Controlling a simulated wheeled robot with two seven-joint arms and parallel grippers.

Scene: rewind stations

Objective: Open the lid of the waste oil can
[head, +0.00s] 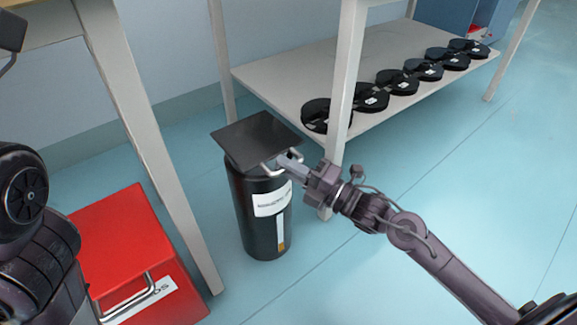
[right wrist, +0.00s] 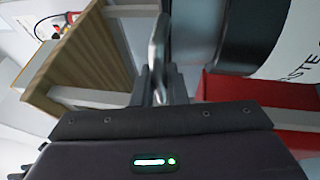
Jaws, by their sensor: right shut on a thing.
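The waste oil can (head: 265,225) is a black upright cylinder with a white label, standing on the floor in the middle of the head view. Its flat, square dark lid (head: 250,137) lies across the top; I cannot tell whether there is a small gap under it. A pale metal handle (head: 268,169) sticks out at the lid's near edge. My right gripper (head: 290,163) is shut on this handle. In the right wrist view the handle (right wrist: 158,40) stands between the fingers, and the can's label (right wrist: 297,45) shows at right. My left gripper is not in view.
A red box (head: 125,235) with a metal handle stands left of the can, beside a table leg (head: 150,150). A low shelf (head: 285,85) with several black reels (head: 370,98) is behind and right. Its front leg (head: 343,85) is close to my right gripper. Floor at right is clear.

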